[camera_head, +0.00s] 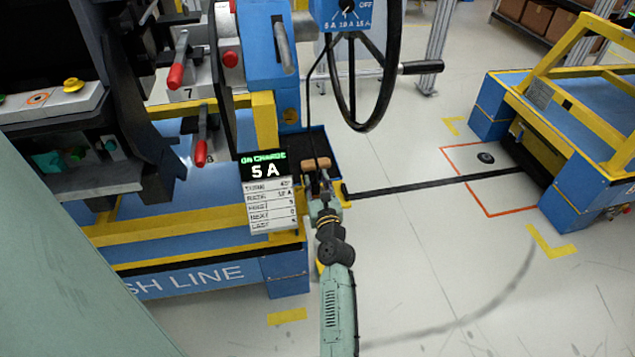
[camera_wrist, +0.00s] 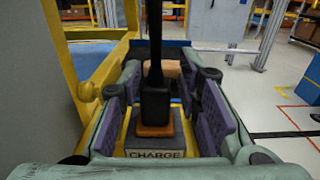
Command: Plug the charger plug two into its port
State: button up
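A black charger plug (camera_wrist: 155,108) with an orange collar stands upright on a plate labelled CHARGE (camera_wrist: 155,154) in the wrist view. A black cable (camera_wrist: 155,40) rises from its top. How deep the plug sits in the port is hidden by the collar. My gripper (camera_wrist: 161,84) is open, with its purple-padded fingers on either side of the plug and gaps between pads and plug. In the head view my gripper (camera_head: 320,184) is by the dark tray at the station's right end, and it hides the plug there.
A tan block (camera_head: 315,163) lies just beyond my gripper. A display (camera_head: 265,165) reads "ON CHARGE 5 A". A black handwheel (camera_head: 388,70) with a side handle is above.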

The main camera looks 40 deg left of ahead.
jog(key=v, duration=1.2)
